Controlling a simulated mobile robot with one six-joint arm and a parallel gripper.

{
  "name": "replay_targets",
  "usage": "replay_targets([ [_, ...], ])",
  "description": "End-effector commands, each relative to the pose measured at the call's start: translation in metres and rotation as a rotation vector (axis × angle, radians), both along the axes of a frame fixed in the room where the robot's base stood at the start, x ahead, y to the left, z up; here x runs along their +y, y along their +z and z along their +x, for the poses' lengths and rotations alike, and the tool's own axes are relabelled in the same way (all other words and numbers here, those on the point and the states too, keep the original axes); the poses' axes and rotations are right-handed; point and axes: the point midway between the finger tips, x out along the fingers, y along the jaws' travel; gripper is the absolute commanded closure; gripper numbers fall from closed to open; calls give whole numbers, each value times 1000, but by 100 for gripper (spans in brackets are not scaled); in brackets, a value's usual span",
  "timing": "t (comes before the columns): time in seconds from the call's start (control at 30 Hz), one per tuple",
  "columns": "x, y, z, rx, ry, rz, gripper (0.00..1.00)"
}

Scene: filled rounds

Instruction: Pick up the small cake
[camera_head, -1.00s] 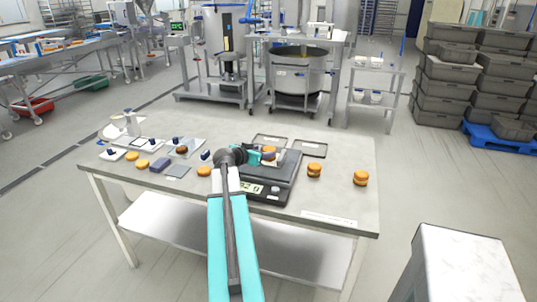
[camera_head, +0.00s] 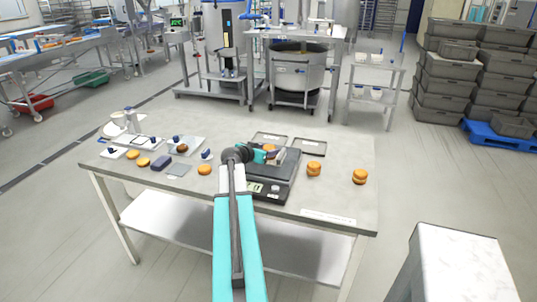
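Several small round orange-brown cakes lie on the table. One small cake (camera_head: 269,148) is at the dark weighing scale (camera_head: 284,172), partly hidden by my gripper. Two filled cakes stand to the right of the scale, one nearer (camera_head: 314,168) and one farther right (camera_head: 360,177). My gripper (camera_head: 275,153) is over the scale, with its dark fingers at the cake there. The fingers are too small and overlapped to show whether they are open or closed on it, or whether the cake is raised.
A flat round (camera_head: 204,170) lies left of the scale, with more rounds (camera_head: 143,162), small plates and a dark block (camera_head: 160,164) farther left. Two shallow trays (camera_head: 310,147) lie behind the scale. The table's (camera_head: 345,208) front right is mostly clear. A white-topped stand (camera_head: 460,262) is at lower right.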

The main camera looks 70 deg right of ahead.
Motion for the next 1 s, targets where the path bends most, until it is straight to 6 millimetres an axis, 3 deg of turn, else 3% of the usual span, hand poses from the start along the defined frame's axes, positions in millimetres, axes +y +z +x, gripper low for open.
replay_targets([
  [0.1,0,0,0,0,0,0,62],
  [0.57,0,3,0,0,0,-1,62],
  [1.0,0,29,1,-1,1,-1,62],
])
